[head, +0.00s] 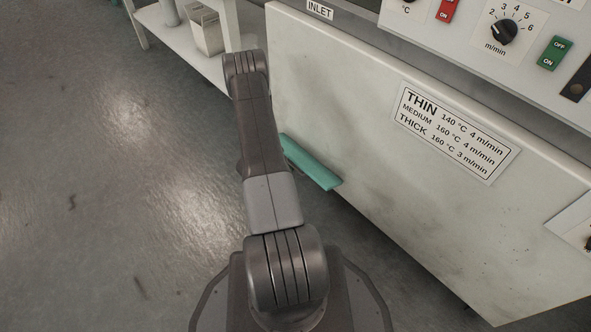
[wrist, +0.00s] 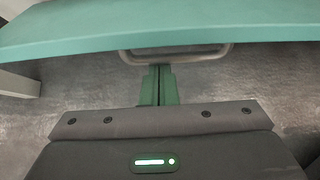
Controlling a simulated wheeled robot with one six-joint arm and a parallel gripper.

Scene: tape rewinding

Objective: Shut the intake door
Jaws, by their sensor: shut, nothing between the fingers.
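The intake door seems to be the teal panel (head: 312,163) at the lower edge of the machine's pale side in the head view. It sticks out from that side, and my arm hides part of it. In the wrist view the teal panel (wrist: 170,28) spans the top, with a bent metal handle (wrist: 176,57) under its edge. My gripper (wrist: 158,68) has its green fingers shut together with nothing between them. The fingertips are close to the handle's bar; I cannot tell whether they touch. The gripper is hidden behind my arm in the head view.
A low white shelf (head: 180,35) with a bin (head: 207,30) stands at top left. The grey floor at left is clear.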

